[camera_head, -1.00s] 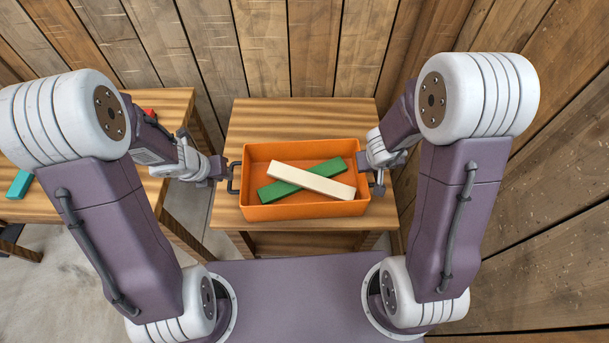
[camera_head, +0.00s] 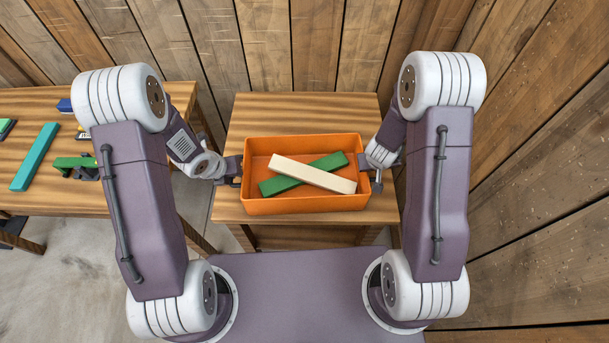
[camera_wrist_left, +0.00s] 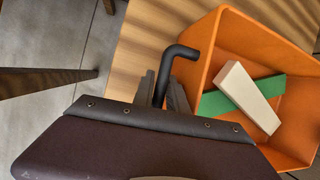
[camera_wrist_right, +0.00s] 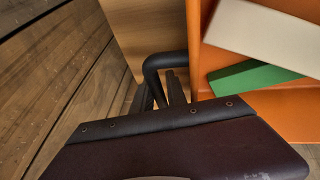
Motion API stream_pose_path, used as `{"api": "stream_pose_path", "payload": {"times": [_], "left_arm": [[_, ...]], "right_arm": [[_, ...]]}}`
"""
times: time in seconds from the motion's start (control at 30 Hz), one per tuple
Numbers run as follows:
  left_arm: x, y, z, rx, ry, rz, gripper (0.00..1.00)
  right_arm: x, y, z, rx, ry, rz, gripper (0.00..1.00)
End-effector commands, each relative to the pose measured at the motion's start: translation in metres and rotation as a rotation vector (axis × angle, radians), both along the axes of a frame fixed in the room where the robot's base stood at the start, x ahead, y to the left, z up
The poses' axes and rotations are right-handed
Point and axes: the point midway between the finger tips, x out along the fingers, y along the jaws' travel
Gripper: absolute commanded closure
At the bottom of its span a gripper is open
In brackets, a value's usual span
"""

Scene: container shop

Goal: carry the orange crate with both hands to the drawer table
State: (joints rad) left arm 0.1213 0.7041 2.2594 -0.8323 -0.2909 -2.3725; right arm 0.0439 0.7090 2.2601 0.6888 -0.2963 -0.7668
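The orange crate (camera_head: 305,205) stands on a small wooden table (camera_head: 300,108), with a green block (camera_head: 328,162) and a cream block (camera_head: 310,173) crossed inside it. My left gripper (camera_head: 232,170) is at the crate's left side. In the left wrist view, its fingers (camera_wrist_left: 163,92) lie on either side of the black left handle (camera_wrist_left: 181,51). My right gripper (camera_head: 376,178) is at the right side, its fingers (camera_wrist_right: 158,92) on either side of the black right handle (camera_wrist_right: 160,61). Whether either pair of fingers presses on its handle is unclear.
A longer wooden table (camera_head: 50,165) on the left holds a teal bar (camera_head: 35,157), a green item (camera_head: 75,163) and a blue one (camera_head: 65,105). Plank walls (camera_head: 300,45) stand close behind and on the right. Grey floor (camera_head: 70,270) is open at lower left.

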Motion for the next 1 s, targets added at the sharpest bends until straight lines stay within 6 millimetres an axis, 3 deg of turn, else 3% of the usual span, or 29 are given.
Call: {"api": "stream_pose_path", "payload": {"times": [0.37,0.4,0.47,1.0], "left_arm": [[0.0030,-0.0010,-0.0068,0.001,-0.001,0.001,0.82],[0.0030,-0.0010,-0.0068,0.001,-0.001,0.001,0.85],[0.0029,-0.0010,-0.0067,0.001,-0.001,0.001,1.00],[0.0028,-0.0010,-0.0065,0.001,-0.001,0.001,1.00]], "right_arm": [[0.0028,-0.0014,-0.0068,0.000,-0.001,0.000,0.82],[0.0027,-0.0014,-0.0068,0.000,0.000,0.000,0.85],[0.0027,-0.0014,-0.0067,0.000,0.000,0.000,1.00],[0.0024,-0.0014,-0.0066,0.001,0.000,0.000,1.00]]}}
